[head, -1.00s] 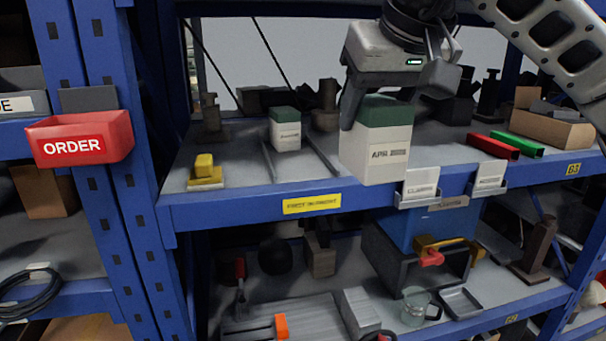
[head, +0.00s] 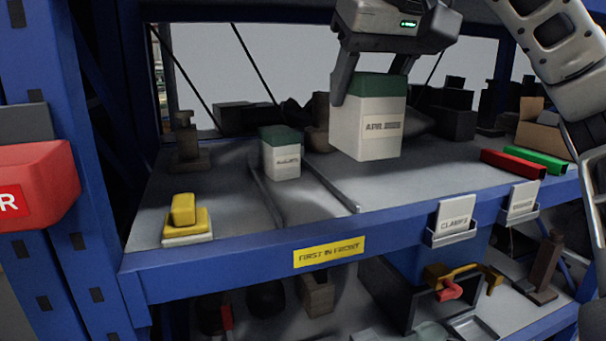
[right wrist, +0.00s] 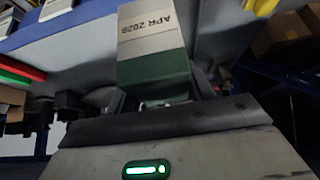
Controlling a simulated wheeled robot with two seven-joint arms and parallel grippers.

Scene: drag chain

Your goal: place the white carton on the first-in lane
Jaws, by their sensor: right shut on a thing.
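In the right wrist view the carton (right wrist: 155,45) sits in front of the gripper. A smaller-looking white and green carton (head: 281,155) stands at the back of this lane, and the lane's front part is bare. My left gripper is not in view.
A yellow block on a base (head: 186,218) stands left of the lane. A clamps card holder (head: 453,220) is on the front edge at right. Red (head: 512,164) and green (head: 537,158) bars lie farther right. A red bin (head: 35,185) hangs at far left.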

